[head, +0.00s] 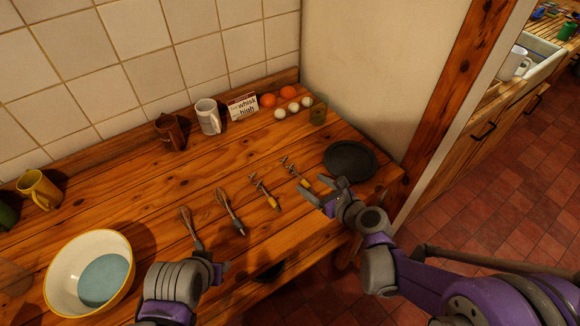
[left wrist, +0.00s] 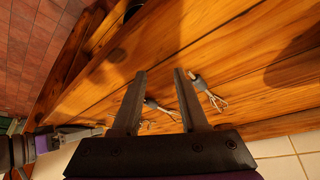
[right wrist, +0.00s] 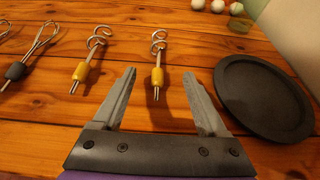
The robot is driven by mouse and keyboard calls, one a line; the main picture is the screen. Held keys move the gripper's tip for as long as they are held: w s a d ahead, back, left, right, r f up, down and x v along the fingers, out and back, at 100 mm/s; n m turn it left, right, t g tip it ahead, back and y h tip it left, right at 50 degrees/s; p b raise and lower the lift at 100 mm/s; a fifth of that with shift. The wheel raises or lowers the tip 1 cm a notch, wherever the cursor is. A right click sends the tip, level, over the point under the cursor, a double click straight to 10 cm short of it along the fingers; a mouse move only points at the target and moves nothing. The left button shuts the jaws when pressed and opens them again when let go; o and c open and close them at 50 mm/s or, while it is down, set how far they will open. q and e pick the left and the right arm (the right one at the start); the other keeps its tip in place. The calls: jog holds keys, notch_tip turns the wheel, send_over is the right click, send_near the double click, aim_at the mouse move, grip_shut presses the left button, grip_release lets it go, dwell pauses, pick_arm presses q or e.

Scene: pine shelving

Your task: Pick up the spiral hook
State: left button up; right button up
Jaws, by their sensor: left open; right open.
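Two spiral hooks with yellow grips lie on the wooden counter: one nearer the plate (head: 295,172), one to its left (head: 264,191). Both show in the right wrist view, the first spiral hook (right wrist: 158,76) ahead between my fingers, the other (right wrist: 81,70) to the left. My right gripper (head: 319,190) is open and empty, just short of the hook nearer the plate; its jaws (right wrist: 160,85) straddle the line of that hook's handle. My left gripper (left wrist: 160,74) is open and empty over the counter's front; its fingers are largely hidden in the head view.
Two dark-handled whisks (head: 230,213) (head: 190,228) lie left of the hooks. A dark round plate (head: 350,158) is close right of my right gripper. A bowl (head: 62,284) stands at left. Mugs (head: 207,117), a card (head: 242,106), eggs and oranges line the back.

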aim_at(299, 176)
jog(key=x, duration=0.6)
jog(key=shift+w+a+p, duration=0.1)
jog(key=shift+a+p, duration=0.15)
jog(key=shift+p, duration=0.1)
grip_shut()
